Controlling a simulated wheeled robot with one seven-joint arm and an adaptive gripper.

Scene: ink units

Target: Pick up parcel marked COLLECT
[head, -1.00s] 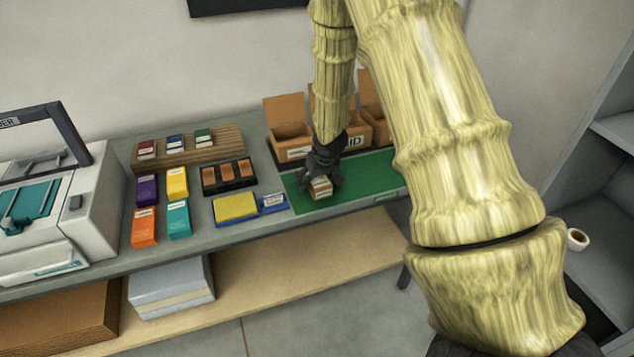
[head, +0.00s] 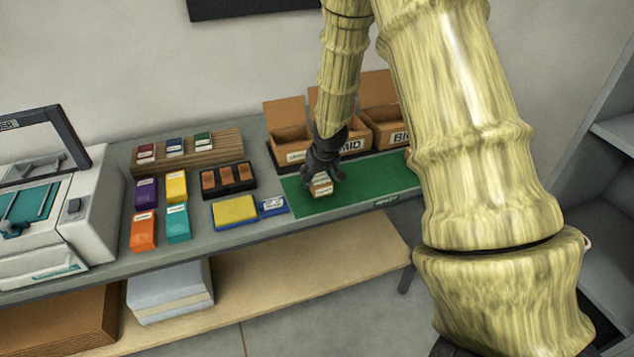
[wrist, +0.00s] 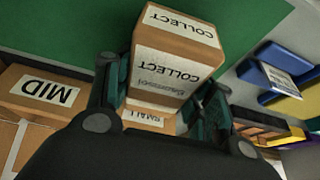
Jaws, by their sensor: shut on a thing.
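The parcel is a small brown cardboard box (wrist: 176,58) with white labels reading COLLECT, seen in the wrist view. It also shows in the head view (head: 321,188), over the green mat (head: 372,178). My gripper (wrist: 165,95) is shut on the parcel, with a dark finger on each side of it. In the head view my gripper (head: 324,172) points down with the parcel under it. The parcel's far side and its underside are hidden.
Open cardboard boxes, one marked MID (head: 353,138) and one marked BIG (head: 385,130), stand behind the mat. A yellow pad (head: 234,210) and coloured cartons (head: 177,222) lie left. A printer-like machine (head: 60,200) stands far left. The mat's right part is clear.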

